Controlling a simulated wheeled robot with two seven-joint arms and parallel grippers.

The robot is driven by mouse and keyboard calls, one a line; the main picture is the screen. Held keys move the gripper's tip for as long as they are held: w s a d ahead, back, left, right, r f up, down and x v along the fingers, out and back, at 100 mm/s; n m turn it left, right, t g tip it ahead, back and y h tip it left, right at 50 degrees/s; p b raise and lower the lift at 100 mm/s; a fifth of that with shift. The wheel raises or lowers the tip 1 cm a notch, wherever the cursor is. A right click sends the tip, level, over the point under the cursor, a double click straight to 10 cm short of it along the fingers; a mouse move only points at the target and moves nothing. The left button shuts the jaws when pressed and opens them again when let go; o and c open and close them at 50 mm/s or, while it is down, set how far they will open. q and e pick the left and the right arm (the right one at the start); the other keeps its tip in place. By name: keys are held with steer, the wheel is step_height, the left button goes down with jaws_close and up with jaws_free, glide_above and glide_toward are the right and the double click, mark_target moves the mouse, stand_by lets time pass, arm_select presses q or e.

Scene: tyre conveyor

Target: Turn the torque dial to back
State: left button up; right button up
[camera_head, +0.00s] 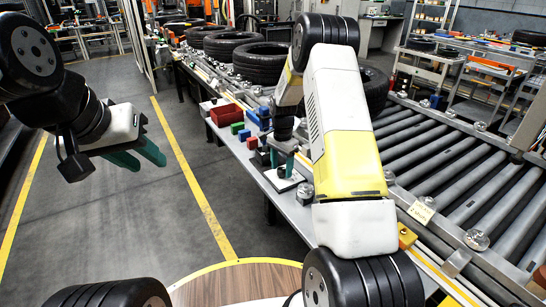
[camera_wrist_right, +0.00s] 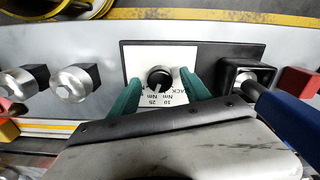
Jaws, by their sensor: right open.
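The torque dial (camera_wrist_right: 160,75) is a round black knob on a white plate (camera_wrist_right: 140,58) in the right wrist view. The plate carries printed labels, including 25 Nm, 30 Nm and, on the right, a partly covered BACK. I cannot tell clearly where the dial points. My right gripper (camera_wrist_right: 159,84) is open, one teal finger on each side of the dial, with gaps visible. In the head view it reaches down to the white plate (camera_head: 282,182), and the dial is hidden there. My left gripper (camera_head: 150,161) is open and empty over the floor.
Silver knobs (camera_wrist_right: 75,82) stand left of the plate. A black socket box (camera_wrist_right: 246,75) with a blue handle (camera_wrist_right: 290,115) is on its right. A red bin (camera_head: 226,114) and coloured blocks stand on the bench. Tyres (camera_head: 262,62) and rollers (camera_head: 440,165) lie beyond.

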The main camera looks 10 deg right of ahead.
jaws_close()
stand_by(0.4)
steer(key=n, duration=1.2)
steer(key=shift+n, duration=1.9)
